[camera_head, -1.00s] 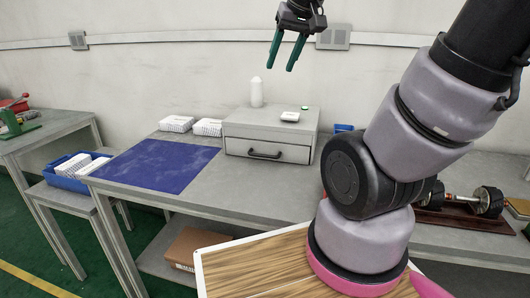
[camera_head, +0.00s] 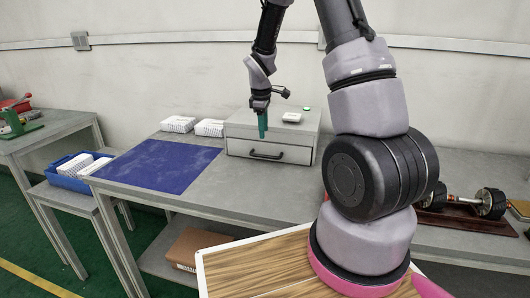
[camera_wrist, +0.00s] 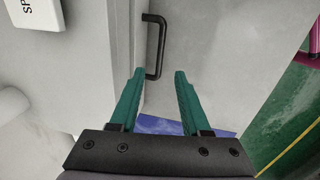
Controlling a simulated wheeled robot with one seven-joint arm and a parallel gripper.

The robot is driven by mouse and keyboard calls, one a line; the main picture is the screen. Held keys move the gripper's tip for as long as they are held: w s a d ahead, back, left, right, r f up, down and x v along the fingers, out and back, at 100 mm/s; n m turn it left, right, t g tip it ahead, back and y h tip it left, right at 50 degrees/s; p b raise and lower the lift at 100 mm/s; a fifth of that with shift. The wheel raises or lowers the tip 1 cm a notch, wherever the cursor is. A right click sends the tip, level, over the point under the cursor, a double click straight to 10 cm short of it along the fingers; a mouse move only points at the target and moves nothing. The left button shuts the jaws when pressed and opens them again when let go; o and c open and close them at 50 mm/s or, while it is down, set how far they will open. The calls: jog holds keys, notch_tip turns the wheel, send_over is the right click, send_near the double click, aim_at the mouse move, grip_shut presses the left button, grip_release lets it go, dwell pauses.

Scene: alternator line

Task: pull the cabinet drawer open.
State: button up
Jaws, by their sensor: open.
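The grey cabinet (camera_head: 308,132) stands on the table with its drawer (camera_head: 296,155) shut. The drawer's black bar handle (camera_head: 266,155) is on the front face. My gripper (camera_head: 262,135) is open and empty, its green fingers pointing down in front of the cabinet, above the handle in the head view. In the wrist view the handle (camera_wrist: 162,45) lies beyond the fingertips of my gripper (camera_wrist: 159,72), slightly left of the middle of the gap. I see no contact between fingers and handle.
A small white box (camera_head: 292,117) sits on the cabinet top. White cartons (camera_head: 178,124) stand left of the cabinet, and a blue mat (camera_head: 160,166) lies on the table. An axle-like part on a wooden stand (camera_head: 463,205) is at the right. The tabletop before the drawer is clear.

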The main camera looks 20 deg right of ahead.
aim_at(265, 156)
jog(key=f, duration=0.3)
jog(key=w+f, duration=0.1)
jog(key=f, duration=0.3)
jog(key=d+f, duration=0.1)
jog(key=f, duration=0.2)
jog(key=shift+w+f, duration=0.25)
jog(key=shift+w, duration=0.05)
grip_shut()
dwell(1.0)
